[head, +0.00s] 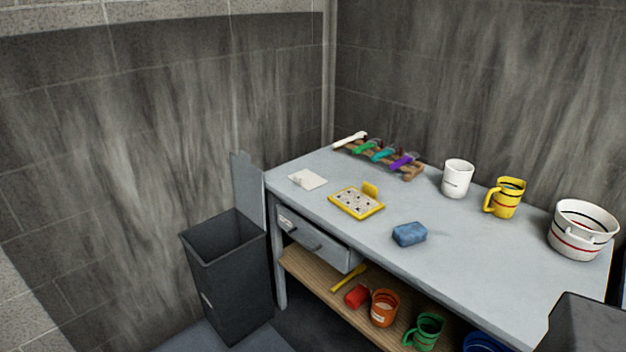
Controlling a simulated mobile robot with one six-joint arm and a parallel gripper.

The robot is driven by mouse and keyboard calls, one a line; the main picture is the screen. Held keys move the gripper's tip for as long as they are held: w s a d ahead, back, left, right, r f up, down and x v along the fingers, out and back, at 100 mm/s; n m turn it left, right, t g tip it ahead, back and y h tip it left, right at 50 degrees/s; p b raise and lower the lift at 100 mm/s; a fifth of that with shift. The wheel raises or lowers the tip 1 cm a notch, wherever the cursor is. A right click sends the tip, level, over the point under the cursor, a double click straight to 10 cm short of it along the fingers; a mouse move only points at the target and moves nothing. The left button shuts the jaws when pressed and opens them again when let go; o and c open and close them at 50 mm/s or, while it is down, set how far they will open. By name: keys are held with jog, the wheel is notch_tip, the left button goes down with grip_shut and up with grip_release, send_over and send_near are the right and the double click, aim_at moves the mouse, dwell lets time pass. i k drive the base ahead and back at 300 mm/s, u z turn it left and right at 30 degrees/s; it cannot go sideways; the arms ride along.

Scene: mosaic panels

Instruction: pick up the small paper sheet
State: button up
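The small paper sheet (308,179) is a white, roughly square piece. It lies flat on the grey table (455,262) near its far left end, left of a yellow-framed board. Nothing covers it. My gripper does not show in the head view, so its state and its distance from the sheet cannot be seen.
A yellow-framed board (357,203) and a blue sponge (409,234) lie nearby. A rack (382,157) with several coloured tools stands behind. A white cup (457,179), yellow mug (509,198) and white pot (581,230) stand right. A dark bin (228,285) stands left.

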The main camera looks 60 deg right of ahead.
aim_at(308, 180)
jog(key=u, duration=0.05)
jog(key=i, duration=1)
jog(key=z, duration=0.05)
